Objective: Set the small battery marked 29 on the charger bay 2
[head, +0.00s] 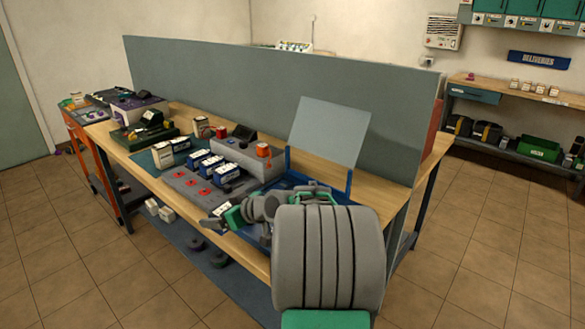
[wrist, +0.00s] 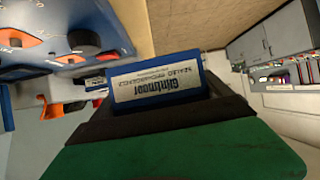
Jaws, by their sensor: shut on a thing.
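My gripper (wrist: 155,115) is shut on a blue battery (wrist: 158,82) with a pale label, which reads upside down in the wrist view. No number 29 can be read on it. In the head view my gripper (head: 222,214) is low over the front edge of the bench, beside the grey charger (head: 178,183); the held battery is too small there to make out clearly. The charger has a row of red pads (head: 203,193) along its front, and several blue-and-white batteries (head: 226,173) stand in a row behind them. Bay numbers are too small to read.
A tall grey divider (head: 250,95) runs behind the bench (head: 118,155). Several small boxes and a green device (head: 145,130) stand to the left.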

